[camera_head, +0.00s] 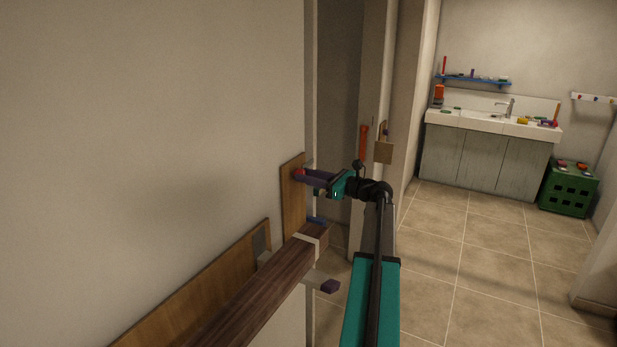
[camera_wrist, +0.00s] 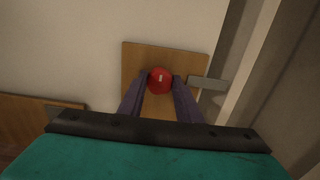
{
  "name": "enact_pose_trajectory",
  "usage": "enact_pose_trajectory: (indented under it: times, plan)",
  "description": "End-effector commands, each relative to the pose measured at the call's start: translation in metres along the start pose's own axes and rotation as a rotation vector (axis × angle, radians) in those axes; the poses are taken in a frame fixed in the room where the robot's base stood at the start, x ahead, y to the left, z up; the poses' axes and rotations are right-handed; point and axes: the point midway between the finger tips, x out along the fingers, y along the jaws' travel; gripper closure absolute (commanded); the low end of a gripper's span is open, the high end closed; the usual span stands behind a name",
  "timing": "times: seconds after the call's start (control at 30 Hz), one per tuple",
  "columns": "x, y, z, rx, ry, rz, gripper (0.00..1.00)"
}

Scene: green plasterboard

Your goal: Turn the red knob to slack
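The red knob (camera_wrist: 160,80) is mounted on a square wooden board (camera_wrist: 133,62) on the wall. It is round, with a short pale mark on its face pointing nearly straight up in the wrist view. My gripper (camera_wrist: 160,84) has its two purple fingers on either side of the knob, one left and one right. The fingers look close to or touching its sides; any small gap is hard to tell. In the head view my gripper (camera_head: 304,175) reaches the red knob (camera_head: 299,172) at the upper part of the wooden board (camera_head: 292,205). No labels are readable.
A dark wooden beam (camera_head: 265,295) with a pale band runs below the board. A grey bar (camera_wrist: 208,83) juts out right of the knob. A doorway edge is close on the right. A sink cabinet (camera_head: 490,155) and green crate (camera_head: 568,188) stand far back; the tiled floor between is clear.

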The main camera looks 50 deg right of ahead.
Motion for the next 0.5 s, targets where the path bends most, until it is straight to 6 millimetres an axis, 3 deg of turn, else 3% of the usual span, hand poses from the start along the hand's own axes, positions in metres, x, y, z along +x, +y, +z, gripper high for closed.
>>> enact_pose_trajectory:
  times: [0.5]
  plan:
    - [-0.0006,0.0001,-0.0028,-0.109,0.0,0.0,0.91]
